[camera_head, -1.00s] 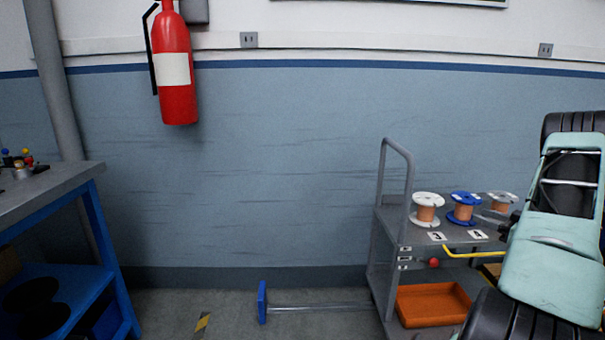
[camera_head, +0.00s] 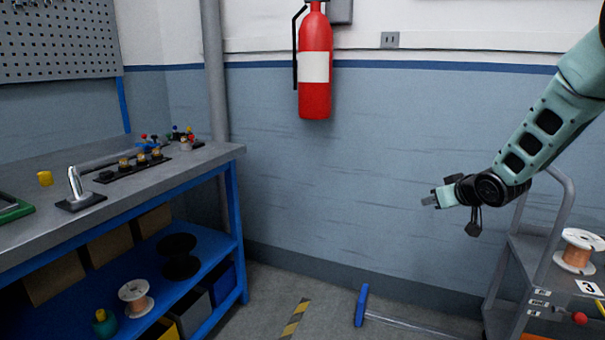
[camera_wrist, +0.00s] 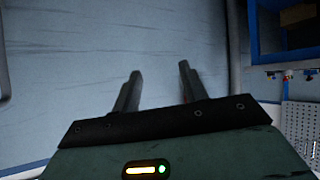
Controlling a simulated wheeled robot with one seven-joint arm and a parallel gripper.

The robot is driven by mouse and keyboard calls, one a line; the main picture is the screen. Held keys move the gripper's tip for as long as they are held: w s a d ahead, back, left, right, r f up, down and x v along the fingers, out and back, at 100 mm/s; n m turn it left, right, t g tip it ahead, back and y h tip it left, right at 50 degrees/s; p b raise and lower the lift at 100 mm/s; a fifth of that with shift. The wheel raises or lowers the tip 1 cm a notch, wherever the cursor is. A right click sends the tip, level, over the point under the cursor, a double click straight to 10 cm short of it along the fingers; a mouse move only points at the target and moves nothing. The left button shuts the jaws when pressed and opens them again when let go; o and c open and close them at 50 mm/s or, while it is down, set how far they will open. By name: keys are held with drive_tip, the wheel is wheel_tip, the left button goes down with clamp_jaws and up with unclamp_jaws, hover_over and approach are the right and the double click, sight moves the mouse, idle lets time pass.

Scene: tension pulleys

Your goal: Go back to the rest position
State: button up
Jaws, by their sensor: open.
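My gripper (camera_head: 430,199) is at the end of my pale green arm, on the right of the head view. It is in the air in front of the blue wall, left of the grey cart's handle. In the wrist view my gripper (camera_wrist: 157,80) shows two dark fingers apart, with nothing between them and the bluish wall behind.
A grey workbench (camera_head: 190,163) with a blue frame stands at the left. A grey cart (camera_head: 535,262) with a wire spool (camera_head: 577,250) is at the right. A fire extinguisher (camera_head: 314,70) hangs on the wall. A blue-ended bar (camera_head: 361,306) lies low near the cart.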

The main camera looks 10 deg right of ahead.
drive_tip(key=s+a+n+g+y, duration=0.1)
drive_tip(key=s+a+g, duration=0.1)
drive_tip(key=s+a, duration=0.5)
drive_tip(key=s+a+f+n+g, duration=0.15)
drive_tip(key=s+a, duration=0.25)
drive_tip(key=a, duration=0.7)
drive_tip(key=s+a+n+g+y, duration=0.1)
drive_tip(key=s+a+g, duration=0.3)
drive_tip(key=a, duration=0.5)
drive_tip(key=s+a+n+g, duration=0.2)
drive_tip(key=s+a, duration=0.1)
drive_tip(key=s, duration=0.9)
drive_tip(key=s+a+n+g, duration=0.15)
drive_tip(key=s+a, duration=0.25)
drive_tip(key=s, duration=0.8)
wheel_tip(320, 180, up, 13)
drive_tip(key=p, duration=1.3)
drive_tip(key=shift+w+d+r+h, duration=0.15)
drive_tip(key=shift+w+h, duration=0.1)
drive_tip(key=shift+h, duration=0.15)
